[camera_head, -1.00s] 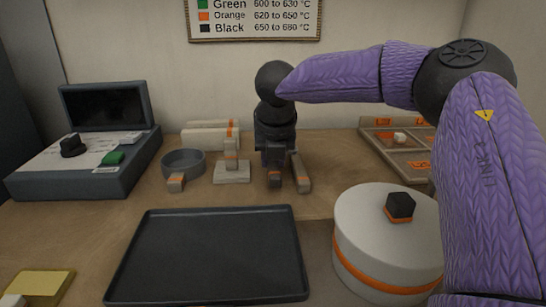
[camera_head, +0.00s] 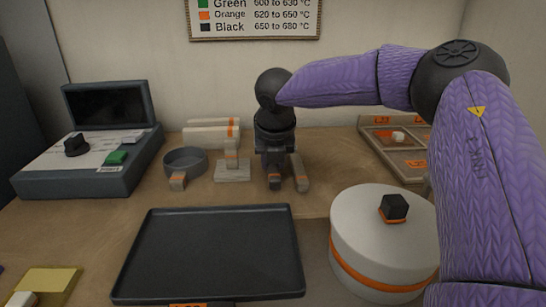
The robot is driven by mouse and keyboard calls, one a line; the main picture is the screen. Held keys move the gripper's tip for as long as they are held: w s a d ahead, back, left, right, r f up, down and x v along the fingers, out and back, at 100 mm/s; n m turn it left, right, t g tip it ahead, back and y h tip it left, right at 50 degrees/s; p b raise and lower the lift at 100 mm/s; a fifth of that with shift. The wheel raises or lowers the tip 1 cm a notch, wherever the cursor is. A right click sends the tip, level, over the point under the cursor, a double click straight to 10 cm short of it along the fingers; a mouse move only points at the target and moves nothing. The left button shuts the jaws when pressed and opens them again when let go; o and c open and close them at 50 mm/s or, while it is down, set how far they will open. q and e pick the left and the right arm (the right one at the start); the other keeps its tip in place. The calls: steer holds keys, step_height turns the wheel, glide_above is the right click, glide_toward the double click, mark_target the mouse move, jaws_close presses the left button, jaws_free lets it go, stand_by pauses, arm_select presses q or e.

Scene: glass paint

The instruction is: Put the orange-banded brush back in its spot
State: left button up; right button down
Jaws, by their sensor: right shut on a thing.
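My right gripper (camera_head: 273,160) is lowered, pointing down, at the back middle of the table. It is shut on a slim orange-banded piece (camera_head: 274,182), which looks like the orange-banded brush. The jaws hide most of it, so I cannot tell whether it touches the table. A second slim piece with an orange band (camera_head: 300,176) stands just right of it. A small pale stand with an orange-banded post (camera_head: 232,164) is just left of the gripper. My left gripper is not in view.
A round grey dish (camera_head: 185,160) and white rolls with orange bands (camera_head: 207,136) are to the left. A dark tray (camera_head: 210,255) lies in front. A round white kiln-like drum (camera_head: 378,240) stands front right. A sectioned wooden tray (camera_head: 378,151) is back right.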

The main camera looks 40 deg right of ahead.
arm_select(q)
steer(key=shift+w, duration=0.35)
arm_select(e)
steer(key=shift+f, duration=0.15)
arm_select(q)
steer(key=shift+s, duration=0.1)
arm_select(e)
steer(key=c, duration=0.8)
jaws_free()
steer(key=shift+f, duration=0.1)
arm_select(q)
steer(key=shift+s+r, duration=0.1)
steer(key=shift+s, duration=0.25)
arm_select(e)
steer(key=o, duration=0.4)
